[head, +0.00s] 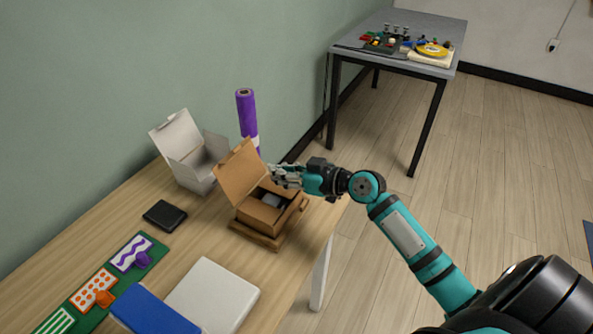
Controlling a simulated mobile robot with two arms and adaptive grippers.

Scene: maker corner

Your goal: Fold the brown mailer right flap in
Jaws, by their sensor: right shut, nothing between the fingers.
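The brown mailer (256,216) stands on the wooden table near its right edge, its lid (238,173) raised and leaning back to the left. Something grey lies inside it. A small piece of brown card shows at the box's right side (303,204); I cannot tell clearly whether it is the right flap or how far it is bent. My right gripper (274,173) reaches in from the right, above the back of the box and just right of the raised lid. It is shut and empty, and covers part of the box's back edge. My left gripper is out of view.
A white open box (187,150) and a purple roll (246,112) stand behind the mailer. A black wallet-like item (164,215), a white flat box (213,294), a blue box (150,312) and a green mat (117,253) lie left and in front. A grey table (400,25) stands further back.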

